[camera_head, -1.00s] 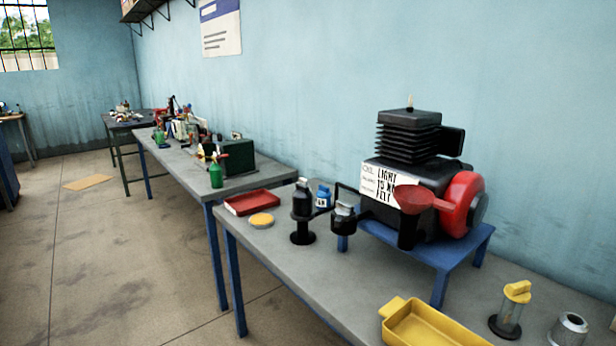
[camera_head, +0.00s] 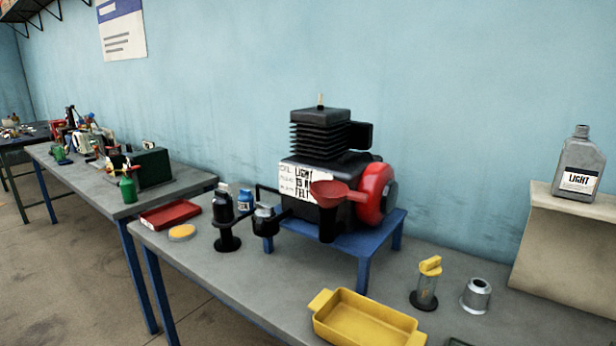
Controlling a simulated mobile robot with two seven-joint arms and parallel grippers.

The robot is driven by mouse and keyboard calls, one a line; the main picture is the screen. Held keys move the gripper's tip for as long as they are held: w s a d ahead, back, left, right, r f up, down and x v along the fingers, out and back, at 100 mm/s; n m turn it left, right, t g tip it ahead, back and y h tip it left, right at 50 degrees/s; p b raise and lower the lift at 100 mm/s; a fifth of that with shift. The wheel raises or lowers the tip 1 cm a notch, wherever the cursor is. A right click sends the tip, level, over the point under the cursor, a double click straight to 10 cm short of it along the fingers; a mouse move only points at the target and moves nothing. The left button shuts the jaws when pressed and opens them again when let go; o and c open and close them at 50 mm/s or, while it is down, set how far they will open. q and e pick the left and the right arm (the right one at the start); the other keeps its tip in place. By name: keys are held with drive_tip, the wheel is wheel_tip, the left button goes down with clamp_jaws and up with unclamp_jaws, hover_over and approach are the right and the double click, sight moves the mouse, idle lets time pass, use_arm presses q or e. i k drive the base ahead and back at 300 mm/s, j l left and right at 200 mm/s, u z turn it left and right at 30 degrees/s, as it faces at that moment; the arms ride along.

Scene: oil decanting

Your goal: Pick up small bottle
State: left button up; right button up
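A small blue bottle (camera_head: 244,201) with a pale label stands on the near grey table, partly hidden by dark parts in front of it. A larger grey bottle (camera_head: 579,166) labelled LIGHT stands upright on a beige raised block at the right. A green bottle (camera_head: 128,190) stands on the table further left. I cannot tell for sure which one the task calls the small bottle. Neither of my grippers shows in the head view.

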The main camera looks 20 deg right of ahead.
sight(580, 168)
drive_tip(key=z, duration=2.15)
